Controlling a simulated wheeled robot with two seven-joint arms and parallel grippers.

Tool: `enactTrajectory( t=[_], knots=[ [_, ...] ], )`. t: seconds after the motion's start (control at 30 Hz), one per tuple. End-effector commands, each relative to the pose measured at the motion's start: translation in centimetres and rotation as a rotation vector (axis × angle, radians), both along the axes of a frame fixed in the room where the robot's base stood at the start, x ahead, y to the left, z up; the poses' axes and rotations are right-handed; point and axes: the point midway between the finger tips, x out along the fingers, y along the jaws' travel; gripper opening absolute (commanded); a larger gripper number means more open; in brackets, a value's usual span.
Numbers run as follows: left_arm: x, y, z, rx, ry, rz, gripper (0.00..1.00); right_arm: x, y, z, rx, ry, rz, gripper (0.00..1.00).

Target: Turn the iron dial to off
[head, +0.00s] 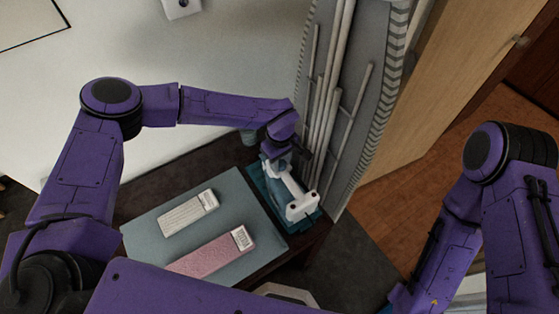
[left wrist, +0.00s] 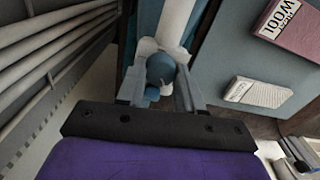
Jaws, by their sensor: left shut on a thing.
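The iron (head: 290,190), white and blue, stands on a teal base (head: 258,184) at the right end of the small table. My left gripper (head: 277,148) reaches it from behind, at its far end. In the left wrist view my left gripper (left wrist: 160,88) has a finger on each side of the round blue-grey iron dial (left wrist: 160,68) and is shut on it. The dial's markings cannot be read. The iron's white body (left wrist: 177,22) extends beyond the dial. My right arm shows at the right of the head view, but its gripper is out of frame.
A grey-blue mat (head: 150,222) holds a white box (head: 188,213) and a pink box (head: 212,255), left of the iron. A grey panel with white pipes (head: 328,90) stands close to the right of the iron and my left gripper. A wooden door (head: 440,80) is further right.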

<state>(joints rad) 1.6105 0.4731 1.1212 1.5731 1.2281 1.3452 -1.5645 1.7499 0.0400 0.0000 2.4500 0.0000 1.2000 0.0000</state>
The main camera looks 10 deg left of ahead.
Motion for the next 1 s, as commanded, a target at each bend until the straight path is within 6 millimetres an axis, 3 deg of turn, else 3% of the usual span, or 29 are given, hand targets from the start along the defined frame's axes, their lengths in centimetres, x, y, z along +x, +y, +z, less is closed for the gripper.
enactTrajectory(
  t=[0.5,1.0],
  knots=[
    [0.0,-0.2,0.1,-0.003,0.000,0.430,0.06,0.0,0.0,-1.3,0.000,0.000,0.000,0.43],
    [0.1,-0.1,0.2,-0.002,0.000,0.593,0.06,0.0,0.0,-1.6,0.000,0.000,0.000,0.43]
  ],
)
